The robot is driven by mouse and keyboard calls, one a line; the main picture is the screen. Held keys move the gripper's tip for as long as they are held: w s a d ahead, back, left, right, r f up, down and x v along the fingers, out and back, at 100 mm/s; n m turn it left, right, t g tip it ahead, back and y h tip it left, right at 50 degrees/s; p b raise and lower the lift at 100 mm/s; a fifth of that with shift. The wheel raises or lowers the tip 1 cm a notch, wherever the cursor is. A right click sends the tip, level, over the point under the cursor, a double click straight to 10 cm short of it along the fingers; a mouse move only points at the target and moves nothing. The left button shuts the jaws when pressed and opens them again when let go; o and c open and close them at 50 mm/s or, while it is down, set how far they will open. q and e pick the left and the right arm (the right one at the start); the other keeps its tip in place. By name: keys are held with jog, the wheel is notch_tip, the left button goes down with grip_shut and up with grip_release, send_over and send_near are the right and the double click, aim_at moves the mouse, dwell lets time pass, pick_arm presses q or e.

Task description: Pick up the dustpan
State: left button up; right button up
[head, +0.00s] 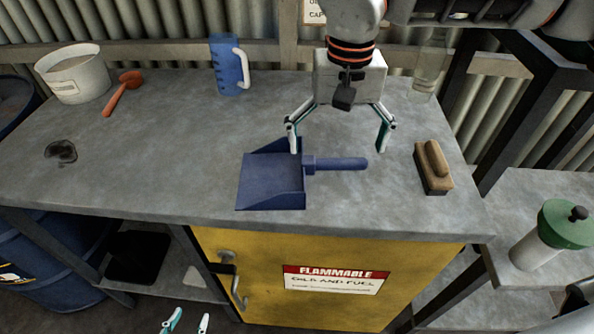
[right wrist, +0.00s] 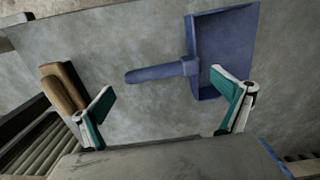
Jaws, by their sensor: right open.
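The blue dustpan (head: 270,180) lies on the grey workbench, its pan to the left and its handle (head: 342,164) pointing right. In the right wrist view the dustpan (right wrist: 225,45) is at the upper right, with its handle between the fingers. My right gripper (head: 338,148) is open and empty above the handle, one finger near the pan and the other beyond the handle's end. The right wrist view also shows the fingers (right wrist: 162,84) spread apart. My left gripper (head: 187,322) shows only its fingertips at the bottom edge, apart with nothing between them.
A wooden brush (head: 434,168) lies right of the handle. A green-topped container (head: 560,231) is on the lower right surface. The bench left of the dustpan is mostly clear.

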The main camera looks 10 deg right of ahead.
aim_at(336, 159)
notch_tip(336, 159, down, 4)
jog(key=shift+s+f, duration=0.1)
jog(key=shift+s, duration=0.05)
jog(key=c, duration=1)
jog(key=shift+r, duration=0.2)
